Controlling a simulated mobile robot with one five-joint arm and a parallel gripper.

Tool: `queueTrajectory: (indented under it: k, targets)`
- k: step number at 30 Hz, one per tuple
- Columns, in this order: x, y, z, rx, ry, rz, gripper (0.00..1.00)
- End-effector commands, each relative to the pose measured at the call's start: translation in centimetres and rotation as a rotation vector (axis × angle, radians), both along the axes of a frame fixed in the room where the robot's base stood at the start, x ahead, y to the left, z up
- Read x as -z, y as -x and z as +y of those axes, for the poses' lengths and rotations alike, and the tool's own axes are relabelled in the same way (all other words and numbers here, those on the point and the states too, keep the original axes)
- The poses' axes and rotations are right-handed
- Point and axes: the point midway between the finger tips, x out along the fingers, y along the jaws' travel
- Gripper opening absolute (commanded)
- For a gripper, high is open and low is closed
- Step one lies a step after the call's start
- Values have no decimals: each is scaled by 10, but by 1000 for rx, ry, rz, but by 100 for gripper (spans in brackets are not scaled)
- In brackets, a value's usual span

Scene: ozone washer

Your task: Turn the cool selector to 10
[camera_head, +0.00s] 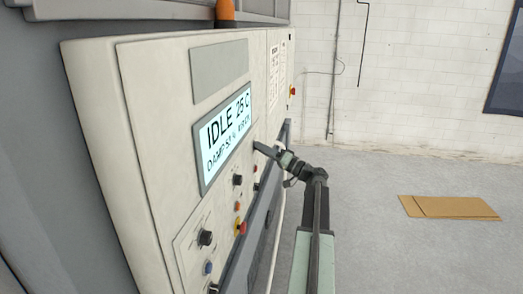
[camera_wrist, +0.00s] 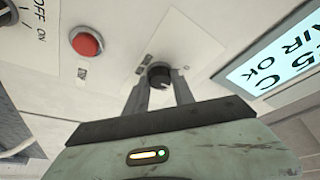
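A black knob (camera_wrist: 159,75) sits on the cream panel, between and just beyond my fingertips in the wrist view. Its label is too small to read, so I cannot tell whether it is the cool selector or what it is set to. My gripper (camera_wrist: 161,88) is open, with one finger on each side of the knob. A small gap seems to show beside the knob. In the head view my gripper (camera_head: 262,150) reaches the panel right of the display, and its tips hide the knob there.
The display (camera_head: 226,134) reads IDLE 25 C. A red button (camera_wrist: 87,43) is left of my gripper. Flat cardboard (camera_head: 450,207) lies on the open floor at right.

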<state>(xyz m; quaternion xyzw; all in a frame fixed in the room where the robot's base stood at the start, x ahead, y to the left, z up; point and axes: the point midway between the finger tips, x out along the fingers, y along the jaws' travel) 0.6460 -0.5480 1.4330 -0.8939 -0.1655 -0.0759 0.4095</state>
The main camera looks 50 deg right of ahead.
Motion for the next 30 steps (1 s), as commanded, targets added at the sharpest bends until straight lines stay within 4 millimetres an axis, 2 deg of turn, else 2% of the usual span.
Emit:
queueTrajectory:
  k: [11,30]
  targets:
    - [-3,0,2,-2,-49,32,0]
    - [-8,0,4,-2,-447,279,0]
